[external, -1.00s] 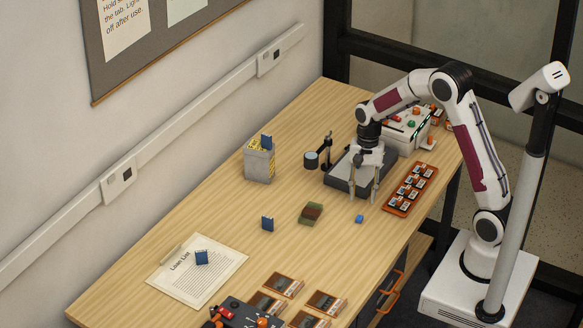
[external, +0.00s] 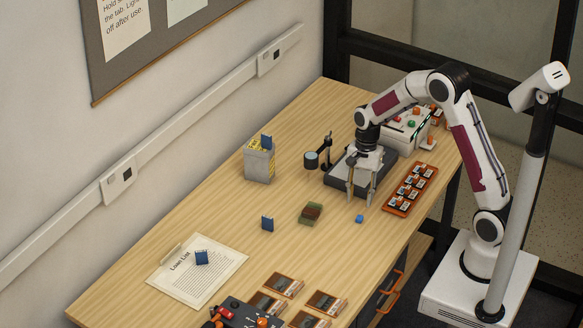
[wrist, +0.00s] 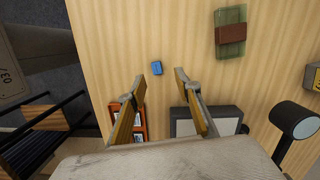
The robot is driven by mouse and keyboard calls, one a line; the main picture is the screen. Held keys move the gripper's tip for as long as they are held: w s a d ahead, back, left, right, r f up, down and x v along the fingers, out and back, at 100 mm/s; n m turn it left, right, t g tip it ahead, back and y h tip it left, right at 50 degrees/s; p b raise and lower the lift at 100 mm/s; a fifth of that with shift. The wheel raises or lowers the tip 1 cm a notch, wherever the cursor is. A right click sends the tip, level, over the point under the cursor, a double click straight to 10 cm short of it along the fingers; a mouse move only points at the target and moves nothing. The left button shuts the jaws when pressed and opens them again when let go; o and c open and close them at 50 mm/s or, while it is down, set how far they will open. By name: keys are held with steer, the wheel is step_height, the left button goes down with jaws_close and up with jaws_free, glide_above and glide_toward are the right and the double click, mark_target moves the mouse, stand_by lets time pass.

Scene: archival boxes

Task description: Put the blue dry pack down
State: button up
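The blue dry pack (external: 359,219) is a small blue block lying on the table in front of my gripper. It also shows in the wrist view (wrist: 157,68), beyond the fingertips and roughly between them. My gripper (external: 360,200) is open and empty, pointing down above the table near the dark platform's front edge. In the wrist view its two fingers (wrist: 167,72) are spread wide apart with nothing between them. The pack is apart from both fingers.
A green and brown block (external: 311,213) lies left of the pack. An orange-framed tray (external: 393,210) with several small items stands right. A dark platform (external: 337,183) is behind the gripper. Bare table surrounds the pack.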

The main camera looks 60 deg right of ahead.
mark_target(360, 217)
steer(key=shift+f, duration=0.4)
steer(key=shift+f, duration=0.1)
steer(key=shift+s+a+f, duration=0.1)
steer(key=shift+s+f, duration=0.15)
steer(key=shift+f, duration=0.65)
steer(key=shift+s+a+f, duration=0.1)
steer(key=shift+s+f, duration=0.1)
steer(key=shift+f, duration=0.7)
steer(key=shift+a+f, duration=0.1)
steer(key=shift+f, duration=0.6)
steer(key=shift+c, duration=0.3)
steer(key=c, duration=0.8)
